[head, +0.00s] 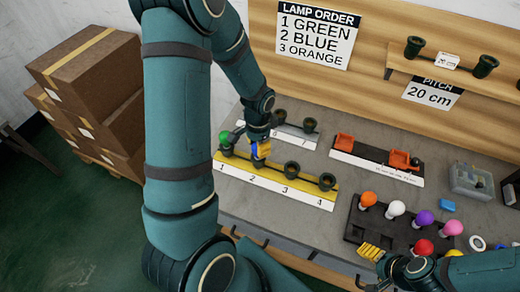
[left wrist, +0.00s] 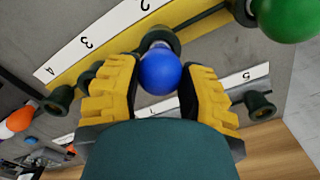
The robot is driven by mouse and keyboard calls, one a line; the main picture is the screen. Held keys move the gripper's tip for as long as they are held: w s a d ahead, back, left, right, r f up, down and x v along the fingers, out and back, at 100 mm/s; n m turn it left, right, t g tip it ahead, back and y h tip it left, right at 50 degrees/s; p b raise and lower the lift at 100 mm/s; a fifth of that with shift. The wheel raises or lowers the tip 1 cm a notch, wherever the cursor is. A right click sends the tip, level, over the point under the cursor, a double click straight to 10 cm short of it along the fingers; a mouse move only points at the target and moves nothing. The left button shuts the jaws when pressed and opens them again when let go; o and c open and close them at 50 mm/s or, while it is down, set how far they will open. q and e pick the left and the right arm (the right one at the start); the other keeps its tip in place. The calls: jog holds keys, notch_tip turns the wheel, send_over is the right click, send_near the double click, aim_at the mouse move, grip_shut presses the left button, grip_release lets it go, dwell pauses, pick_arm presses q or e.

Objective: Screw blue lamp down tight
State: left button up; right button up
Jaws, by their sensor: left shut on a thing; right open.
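My left gripper (head: 261,150) is shut on the blue lamp at position 2 of the yellow numbered strip (head: 312,189). In the left wrist view the blue lamp (left wrist: 160,72) is between the yellow finger pads, with its metal base at the dark socket (left wrist: 158,38); I cannot tell how deep it sits. The green lamp (head: 225,138) stands in the socket at position 1, and it also shows in the left wrist view (left wrist: 288,16). Sockets 3 (head: 292,168) and 4 (head: 327,181) are empty. My right gripper (head: 372,254) is open and empty near the lamp tray.
A black tray (head: 358,226) holds orange, white, purple, pink, red and yellow lamps. A second strip with dark sockets (head: 310,125) lies behind the yellow one. Orange parts (head: 400,159) sit on a black-and-white fixture. A clear bin (head: 470,182) stands at right.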

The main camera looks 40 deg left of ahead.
pick_arm(q)
jog(key=m, duration=0.2)
jog(key=shift+m, duration=0.4)
pick_arm(e)
jog(key=shift+r, duration=0.25)
pick_arm(q)
jog(key=shift+m+p, duration=0.55)
jog(key=shift+m, duration=0.35)
pick_arm(e)
jog(key=shift+r, duration=0.4)
pick_arm(q)
jog(key=o, duration=1)
pick_arm(e)
jog(key=shift+f, duration=0.1)
pick_arm(q)
notch_tip(320, 180, up, 12)
